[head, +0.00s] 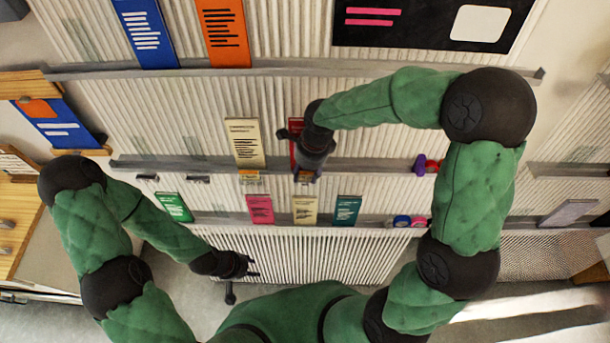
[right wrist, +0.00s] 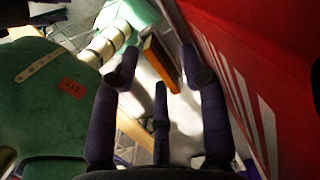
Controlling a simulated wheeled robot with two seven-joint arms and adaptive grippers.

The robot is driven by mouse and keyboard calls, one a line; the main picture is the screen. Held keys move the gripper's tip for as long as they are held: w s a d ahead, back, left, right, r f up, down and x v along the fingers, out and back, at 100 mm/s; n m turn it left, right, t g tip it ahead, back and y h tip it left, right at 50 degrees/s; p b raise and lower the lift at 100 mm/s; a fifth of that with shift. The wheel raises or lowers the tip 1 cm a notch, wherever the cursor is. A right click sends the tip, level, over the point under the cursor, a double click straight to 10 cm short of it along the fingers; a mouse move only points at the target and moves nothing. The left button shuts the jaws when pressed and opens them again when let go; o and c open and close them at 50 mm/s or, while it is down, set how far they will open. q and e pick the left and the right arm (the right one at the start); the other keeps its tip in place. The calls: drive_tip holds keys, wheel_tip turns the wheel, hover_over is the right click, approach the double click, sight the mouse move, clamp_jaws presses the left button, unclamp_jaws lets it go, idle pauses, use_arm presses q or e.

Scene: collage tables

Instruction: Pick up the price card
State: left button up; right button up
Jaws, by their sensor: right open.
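A small orange card (head: 305,176), which looks like a price card, shows at the shelf ledge just below my right gripper (head: 306,160) in the head view. In the right wrist view an orange-brown slab (right wrist: 160,62), seen nearly edge-on, appears ahead of the spread fingers of my right gripper (right wrist: 160,72). That gripper is open, and I see no finger closed on the slab. A similar small orange card (head: 250,176) sits on the ledge to the left. My left gripper (head: 241,278) hangs low, its fingers apart and empty.
A red booklet (head: 293,150) stands partly hidden behind my right gripper; its red face (right wrist: 285,70) fills the right of the wrist view. A cream booklet (head: 245,143) stands to the left. Pink (head: 260,208), cream (head: 305,209) and teal (head: 346,210) cards line the lower ledge.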

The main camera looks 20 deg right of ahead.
drive_tip(key=shift+s, duration=0.15)
drive_tip(key=shift+c, duration=0.2)
drive_tip(key=c, duration=0.8)
clamp_jaws()
drive_tip(key=shift+r, duration=0.15)
